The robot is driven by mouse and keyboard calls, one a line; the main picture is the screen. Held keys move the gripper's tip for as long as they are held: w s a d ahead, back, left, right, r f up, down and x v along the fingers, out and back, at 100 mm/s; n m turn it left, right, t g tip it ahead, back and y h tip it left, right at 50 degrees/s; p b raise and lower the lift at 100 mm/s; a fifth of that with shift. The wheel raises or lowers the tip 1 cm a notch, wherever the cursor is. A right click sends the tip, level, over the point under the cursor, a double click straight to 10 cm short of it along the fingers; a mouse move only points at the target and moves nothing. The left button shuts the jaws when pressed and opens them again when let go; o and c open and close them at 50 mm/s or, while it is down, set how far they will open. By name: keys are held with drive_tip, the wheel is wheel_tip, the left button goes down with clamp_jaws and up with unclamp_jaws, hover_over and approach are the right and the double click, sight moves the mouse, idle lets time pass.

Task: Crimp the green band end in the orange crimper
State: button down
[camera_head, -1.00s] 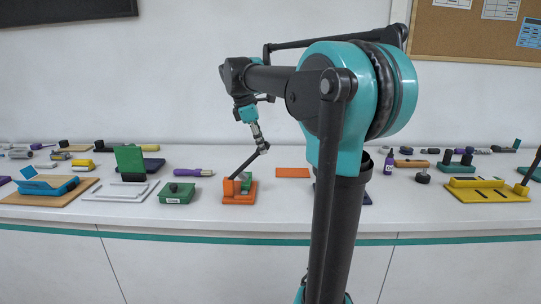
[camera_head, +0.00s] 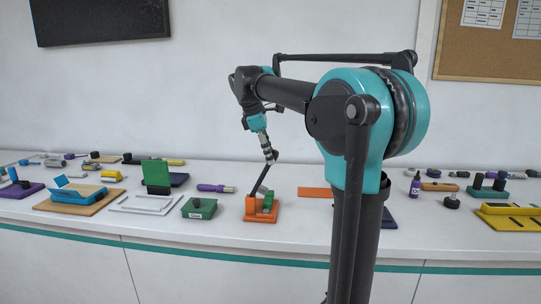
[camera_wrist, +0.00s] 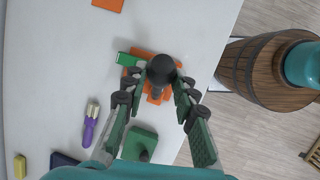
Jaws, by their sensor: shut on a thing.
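The orange crimper (camera_head: 262,216) stands near the front of the bench, with a dark lever rising from it. A green piece, the band end (camera_head: 268,199), sits at the crimper between its orange parts. In the wrist view the green band end (camera_wrist: 127,60) lies against the orange crimper (camera_wrist: 155,91). My gripper (camera_head: 271,160) is above the crimper at the lever's upper end. In the wrist view my gripper (camera_wrist: 160,88) is shut on the lever's round dark knob (camera_wrist: 160,68). The knob and fingers hide part of the crimper.
A green block (camera_head: 199,208) and a purple-handled tool (camera_head: 215,188) are left of the crimper. An orange plate (camera_head: 315,192) lies to its right. A yellow fixture (camera_head: 508,216) is far right. In the wrist view a wooden barrel (camera_wrist: 250,68) stands beyond the bench edge.

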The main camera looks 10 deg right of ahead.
drive_tip(key=shift+a+f, duration=0.1)
drive_tip(key=c, duration=1.2)
unclamp_jaws()
drive_tip(key=w+v, duration=0.1)
drive_tip(key=v, duration=1.1)
drive_tip(key=shift+s, duration=0.45)
drive_tip(key=shift+s, duration=0.1)
